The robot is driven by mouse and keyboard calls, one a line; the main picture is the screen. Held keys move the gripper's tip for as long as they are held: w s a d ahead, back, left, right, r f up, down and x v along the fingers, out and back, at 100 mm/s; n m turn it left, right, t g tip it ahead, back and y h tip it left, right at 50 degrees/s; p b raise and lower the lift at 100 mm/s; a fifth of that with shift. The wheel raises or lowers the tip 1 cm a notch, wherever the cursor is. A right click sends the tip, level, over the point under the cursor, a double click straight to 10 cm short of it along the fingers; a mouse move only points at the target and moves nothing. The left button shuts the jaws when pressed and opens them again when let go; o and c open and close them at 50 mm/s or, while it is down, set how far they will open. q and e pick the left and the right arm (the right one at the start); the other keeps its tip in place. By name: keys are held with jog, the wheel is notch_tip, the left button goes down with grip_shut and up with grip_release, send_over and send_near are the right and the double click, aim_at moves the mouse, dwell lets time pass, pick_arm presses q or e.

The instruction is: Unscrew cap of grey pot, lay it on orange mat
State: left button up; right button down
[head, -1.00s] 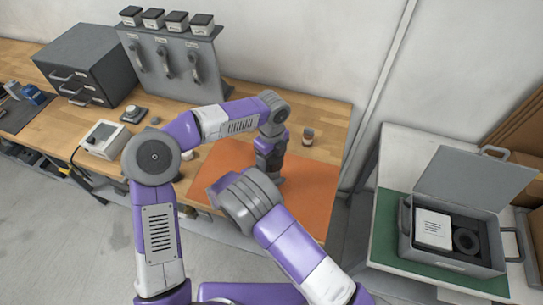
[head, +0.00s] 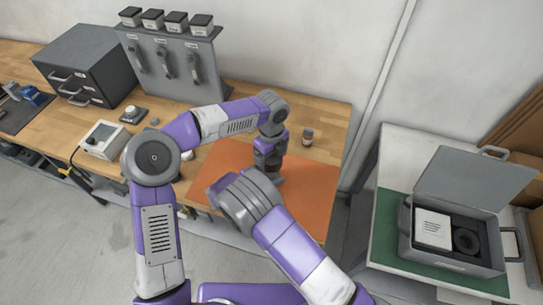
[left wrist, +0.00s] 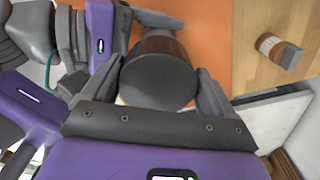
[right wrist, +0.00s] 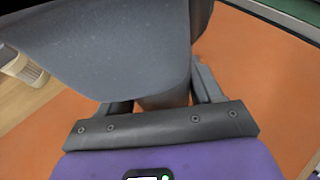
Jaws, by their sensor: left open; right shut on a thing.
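The grey pot shows in the left wrist view as a brownish-grey cylinder (left wrist: 152,47) with a round dark cap (left wrist: 158,82) facing that camera. My left gripper (left wrist: 158,88) is open, one finger on each side of the cap. In the head view my left gripper (head: 268,165) points down over the orange mat (head: 310,190). My right gripper (right wrist: 163,98) is shut on the pot's body (right wrist: 165,100), gripping it from the side. A large grey shape close to the right wrist camera hides the cap there. In the head view my arms hide the pot.
A grey drawer cabinet (head: 85,65) and a tool rack (head: 170,65) stand at the back left. A white device (head: 104,139) sits left. An open grey case (head: 455,210) is on the right table.

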pick_arm(q)
notch_tip(320, 180, up, 4)
jog(key=shift+a+f, duration=0.1)
jog(key=shift+f, duration=0.15)
pick_arm(e)
jog(key=shift+d+f, duration=0.1)
jog(key=shift+d, duration=0.1)
pick_arm(q)
jog(key=shift+s+r, duration=0.1)
jog(key=shift+r, duration=0.4)
jog(key=shift+c, duration=1.3)
notch_tip(320, 180, up, 3)
jog(key=m, duration=0.3)
pick_arm(e)
jog(key=shift+a, duration=0.1)
pick_arm(q)
jog(key=shift+f, duration=3.85)
jog(key=c, duration=0.8)
jog(key=n, duration=0.3)
jog(key=shift+c, duration=0.2)
